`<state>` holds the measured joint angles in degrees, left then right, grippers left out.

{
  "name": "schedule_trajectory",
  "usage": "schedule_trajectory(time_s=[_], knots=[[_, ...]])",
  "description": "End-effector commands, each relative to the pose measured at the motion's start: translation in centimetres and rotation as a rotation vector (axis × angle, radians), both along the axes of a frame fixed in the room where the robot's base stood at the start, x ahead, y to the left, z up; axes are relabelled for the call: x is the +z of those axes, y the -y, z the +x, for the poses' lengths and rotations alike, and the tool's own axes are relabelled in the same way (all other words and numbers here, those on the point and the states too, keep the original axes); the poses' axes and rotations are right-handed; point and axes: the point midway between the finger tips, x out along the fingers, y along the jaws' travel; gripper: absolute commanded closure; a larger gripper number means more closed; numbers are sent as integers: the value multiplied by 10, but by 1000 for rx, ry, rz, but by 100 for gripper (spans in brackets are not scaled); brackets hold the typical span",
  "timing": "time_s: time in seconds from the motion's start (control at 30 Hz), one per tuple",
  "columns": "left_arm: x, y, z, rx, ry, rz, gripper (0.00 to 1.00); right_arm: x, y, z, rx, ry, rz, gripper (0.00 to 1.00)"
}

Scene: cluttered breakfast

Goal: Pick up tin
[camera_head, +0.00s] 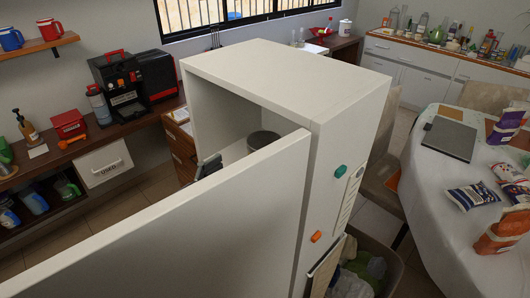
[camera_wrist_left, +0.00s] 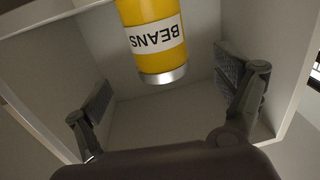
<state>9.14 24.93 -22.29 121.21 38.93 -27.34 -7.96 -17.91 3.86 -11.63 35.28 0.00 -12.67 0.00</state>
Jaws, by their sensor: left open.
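The tin is a yellow can (camera_wrist_left: 152,45) with a white BEANS label, upside down in the left wrist view, with a silver rim at its lower end. It is inside a white cabinet. My left gripper (camera_wrist_left: 165,78) is open, its two dark fingers spread on either side of the tin's near end, with gaps on both sides and no visible contact. In the head view only a small dark part of the left gripper (camera_head: 208,167) shows above the open cabinet door (camera_head: 190,215); the yellow tin is not recognisable there. My right gripper is not in view.
The white cabinet (camera_head: 290,75) encloses the space with walls and a top. A dark grey round object (camera_head: 262,139) shows inside it. The table (camera_head: 435,190) at right holds packets and a laptop-like slab (camera_head: 450,138). A wooden counter (camera_head: 150,112) stands at left.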

Motion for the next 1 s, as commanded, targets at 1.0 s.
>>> schedule_trajectory(time_s=[1.0], knots=[[-1, 64, 75, 1, 0, 0, 11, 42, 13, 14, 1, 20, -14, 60]])
